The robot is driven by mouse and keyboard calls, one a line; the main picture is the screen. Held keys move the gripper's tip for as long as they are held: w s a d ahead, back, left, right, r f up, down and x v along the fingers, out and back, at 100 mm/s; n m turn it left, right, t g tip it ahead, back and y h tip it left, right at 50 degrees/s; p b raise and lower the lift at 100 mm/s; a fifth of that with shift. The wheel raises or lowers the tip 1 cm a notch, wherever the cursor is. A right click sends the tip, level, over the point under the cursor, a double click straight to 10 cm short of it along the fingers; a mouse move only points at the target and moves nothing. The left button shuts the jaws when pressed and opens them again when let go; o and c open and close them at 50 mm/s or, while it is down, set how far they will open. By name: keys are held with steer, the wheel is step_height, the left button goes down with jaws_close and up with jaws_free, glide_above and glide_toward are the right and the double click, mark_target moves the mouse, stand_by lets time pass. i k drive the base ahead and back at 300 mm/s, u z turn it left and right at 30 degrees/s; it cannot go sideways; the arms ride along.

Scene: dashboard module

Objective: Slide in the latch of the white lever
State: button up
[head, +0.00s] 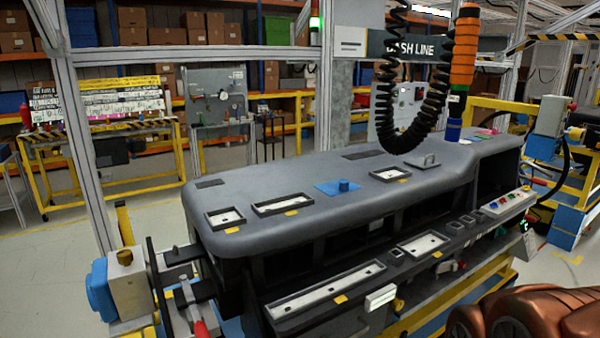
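A dark grey dashboard module (320,205) lies lengthwise on a stand in the middle of the head view. A small white block (381,297) sticks out from its lower front edge. It may be the white lever, but I cannot tell for sure. No latch can be made out at this size. My gripper is not in view, and nothing is seen touching the white block.
A red-handled part (199,327) and a blue-and-beige clamp unit (118,287) stand at the left end. A button panel (507,203) is at the right. A black coiled hose (385,100) hangs above the dashboard. Brown rounded shapes (530,318) fill the lower right corner. Floor is open at left.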

mark_target(448, 265)
steer(key=u, duration=0.05)
steer(key=k, duration=0.5)
steer(key=z, duration=1.75)
steer(key=i, duration=1.15)
steer(key=u, duration=2.25)
